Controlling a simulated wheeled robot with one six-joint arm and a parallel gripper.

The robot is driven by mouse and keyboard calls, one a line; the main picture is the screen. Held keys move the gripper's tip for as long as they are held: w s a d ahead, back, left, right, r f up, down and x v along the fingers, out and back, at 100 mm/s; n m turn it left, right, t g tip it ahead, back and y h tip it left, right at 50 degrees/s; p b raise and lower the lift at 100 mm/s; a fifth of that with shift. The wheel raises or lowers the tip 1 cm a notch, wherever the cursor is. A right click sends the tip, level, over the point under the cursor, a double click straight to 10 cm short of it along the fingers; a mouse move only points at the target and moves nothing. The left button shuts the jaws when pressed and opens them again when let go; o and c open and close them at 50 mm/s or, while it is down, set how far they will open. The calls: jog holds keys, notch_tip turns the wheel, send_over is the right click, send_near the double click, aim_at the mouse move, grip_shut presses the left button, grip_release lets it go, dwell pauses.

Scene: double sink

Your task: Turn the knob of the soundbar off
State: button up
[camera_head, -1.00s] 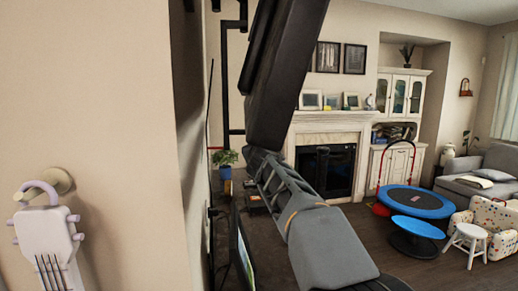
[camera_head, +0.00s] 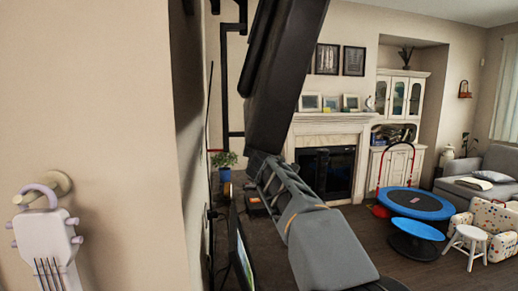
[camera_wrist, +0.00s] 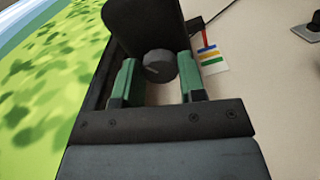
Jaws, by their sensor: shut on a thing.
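In the wrist view, a round dark grey knob (camera_wrist: 160,66) sits on the black body of the soundbar (camera_wrist: 143,22). My gripper (camera_wrist: 158,72) has green finger pads, one on each side of the knob, and is shut on it. A light line shows on the knob's face, but its setting cannot be told. Most of the soundbar is hidden behind the gripper or out of the frame.
A screen with a green picture (camera_wrist: 40,90) is close on the left of the gripper in the wrist view. A small coloured tag (camera_wrist: 211,58) and a thin cable lie on the right. In the head view, a wall (camera_head: 90,110) is close on the left; a trampoline (camera_head: 415,203) stands right.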

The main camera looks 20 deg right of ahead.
jog(key=n+p, duration=0.1)
jog(key=n, duration=1)
jog(key=shift+r+p, duration=0.1)
jog(key=shift+p, duration=0.2)
jog(key=shift+n, duration=0.3)
jog(key=o, duration=0.9)
jog(key=shift+b+v, duration=0.5)
jog(key=shift+v, duration=6.4)
